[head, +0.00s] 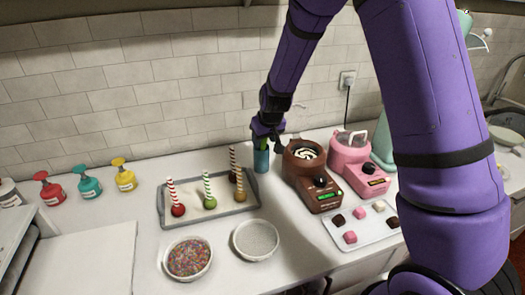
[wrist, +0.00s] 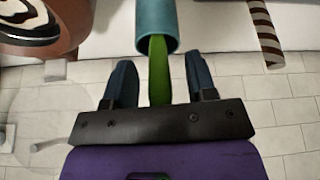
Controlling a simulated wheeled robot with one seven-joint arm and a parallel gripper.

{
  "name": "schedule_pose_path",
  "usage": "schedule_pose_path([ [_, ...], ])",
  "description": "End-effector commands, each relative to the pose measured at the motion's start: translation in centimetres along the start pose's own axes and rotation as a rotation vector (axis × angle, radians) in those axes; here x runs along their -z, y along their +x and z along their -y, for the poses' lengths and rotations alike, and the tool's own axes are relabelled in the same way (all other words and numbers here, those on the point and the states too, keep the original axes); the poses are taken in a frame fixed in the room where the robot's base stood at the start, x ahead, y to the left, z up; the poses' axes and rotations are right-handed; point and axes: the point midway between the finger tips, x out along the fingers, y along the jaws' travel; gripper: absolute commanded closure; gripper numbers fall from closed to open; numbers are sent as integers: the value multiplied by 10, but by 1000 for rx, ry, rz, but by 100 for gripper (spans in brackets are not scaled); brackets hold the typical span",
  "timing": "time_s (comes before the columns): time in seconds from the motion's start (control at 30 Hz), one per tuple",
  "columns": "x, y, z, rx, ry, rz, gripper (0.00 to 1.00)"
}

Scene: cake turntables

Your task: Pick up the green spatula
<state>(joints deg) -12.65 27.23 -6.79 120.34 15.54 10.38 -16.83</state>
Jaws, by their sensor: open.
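The green spatula (wrist: 159,82) shows in the wrist view, with one end inside a teal cup (wrist: 157,18) and the other running toward my gripper's palm. My gripper (wrist: 159,66) is open, with one dark finger on each side of the spatula and a visible gap on both sides. In the head view my gripper (head: 264,139) is right above the teal cup (head: 261,161), pointing down. The spatula cannot be clearly made out there, and its end in the cup is hidden.
A brown melting pot (head: 309,172) stands close right of the cup, with a pink one (head: 356,163) beyond. A grey tray (head: 169,223) with striped sticks in coated apples is close left. Bowls of sprinkles (head: 187,258) and white grains (head: 256,240) stand in front. A tiled wall is behind.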

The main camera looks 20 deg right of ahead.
Motion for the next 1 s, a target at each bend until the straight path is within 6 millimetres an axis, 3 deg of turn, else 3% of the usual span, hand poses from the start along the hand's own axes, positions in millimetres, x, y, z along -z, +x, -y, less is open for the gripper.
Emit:
schedule_pose_path([
  [0.37,0,8,0,0,0,0,51],
  [0.5,0,8,0,0,0,0,83],
  [0.6,0,8,0,0,0,0,100],
  [1.0,2,3,0,0,0,-2,100],
])
